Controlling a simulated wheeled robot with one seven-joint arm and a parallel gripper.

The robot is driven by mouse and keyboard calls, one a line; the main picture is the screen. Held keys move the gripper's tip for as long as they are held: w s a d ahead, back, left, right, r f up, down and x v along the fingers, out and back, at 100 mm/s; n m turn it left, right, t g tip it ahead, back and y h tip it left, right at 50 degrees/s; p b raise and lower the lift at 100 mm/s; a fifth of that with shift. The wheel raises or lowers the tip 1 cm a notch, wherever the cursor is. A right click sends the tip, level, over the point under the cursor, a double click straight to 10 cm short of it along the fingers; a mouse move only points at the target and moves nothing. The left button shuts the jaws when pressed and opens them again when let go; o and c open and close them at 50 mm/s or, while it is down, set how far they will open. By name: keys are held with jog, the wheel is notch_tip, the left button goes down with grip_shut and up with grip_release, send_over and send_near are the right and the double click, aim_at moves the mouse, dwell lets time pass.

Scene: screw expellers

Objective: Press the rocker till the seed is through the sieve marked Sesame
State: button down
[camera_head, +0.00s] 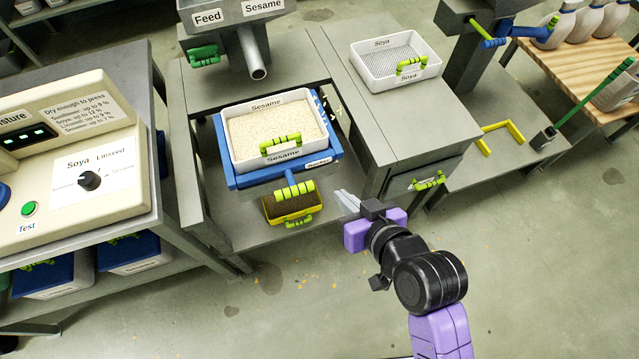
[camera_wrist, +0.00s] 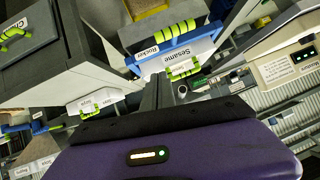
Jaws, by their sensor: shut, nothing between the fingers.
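The white sieve marked Sesame (camera_head: 245,163) sits in the blue rocker frame (camera_head: 240,180). A layer of pale seed (camera_head: 275,127) covers the sieve's floor. A ribbed yellow-green handle (camera_head: 294,190) sticks out from the rocker's front edge. In the wrist view the blue rocker (camera_wrist: 180,42) shows with its label and the handle (camera_wrist: 170,33), and the sieve's Sesame wall (camera_wrist: 190,57) is beyond. My gripper (camera_head: 345,201) is shut and empty, to the right of the rocker handle and apart from it.
A yellow tray (camera_head: 293,214) with dark contents lies below the rocker handle. A Soya sieve (camera_head: 392,81) stands on the grey cabinet at right. The feed hopper's spout (camera_head: 257,70) is behind the Sesame sieve. The moisture tester (camera_head: 65,165) is at left. Open floor lies in front.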

jog(key=s+f+x, duration=0.1)
jog(key=f+x, duration=0.1)
jog(key=x, duration=1)
jog(key=shift+f, duration=0.4)
jog(key=shift+a, duration=0.15)
